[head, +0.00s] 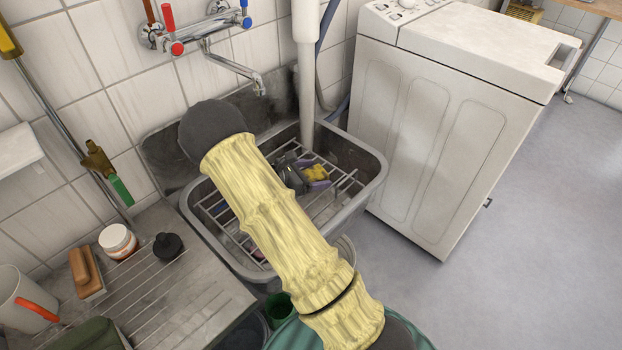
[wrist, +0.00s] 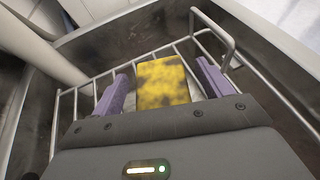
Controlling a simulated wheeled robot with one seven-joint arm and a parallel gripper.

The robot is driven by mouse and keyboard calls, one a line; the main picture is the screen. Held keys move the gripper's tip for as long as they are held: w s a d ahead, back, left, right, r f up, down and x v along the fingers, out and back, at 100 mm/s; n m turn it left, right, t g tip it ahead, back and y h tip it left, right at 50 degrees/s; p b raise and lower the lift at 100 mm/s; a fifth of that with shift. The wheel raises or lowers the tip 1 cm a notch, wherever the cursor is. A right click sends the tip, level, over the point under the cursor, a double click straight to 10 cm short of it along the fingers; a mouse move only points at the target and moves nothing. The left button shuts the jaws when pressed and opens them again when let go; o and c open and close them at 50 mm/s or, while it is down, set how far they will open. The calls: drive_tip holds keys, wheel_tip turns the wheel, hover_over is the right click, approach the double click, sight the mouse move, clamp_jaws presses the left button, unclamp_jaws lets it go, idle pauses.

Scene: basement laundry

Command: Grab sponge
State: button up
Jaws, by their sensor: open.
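The sponge is a yellow block with dark stains. It shows in the wrist view (wrist: 163,82) between the two purple fingers of my gripper (wrist: 161,70), which is open with a finger on each side of it. A gap shows at the right finger; the left finger is very close to the sponge, and I cannot tell whether it touches. In the head view the sponge (head: 317,172) is at the wire rack (head: 345,185) in the grey sink, with my gripper (head: 313,174) around it. My arm hides part of the sink.
The sink rim (head: 374,180) surrounds the rack. A white pipe (head: 306,90) stands at the back of the sink and a tap (head: 235,66) above it. A washing machine (head: 440,120) is at right. A brush (head: 84,270), jar (head: 117,241) and mug (head: 22,300) stand at left.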

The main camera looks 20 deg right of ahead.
sight(313, 173)
drive_tip(key=c, duration=1)
drive_tip(key=shift+c, duration=0.2)
wheel_tip(313, 173, up, 10)
drive_tip(key=p, duration=0.3)
drive_tip(key=shift+p, duration=0.3)
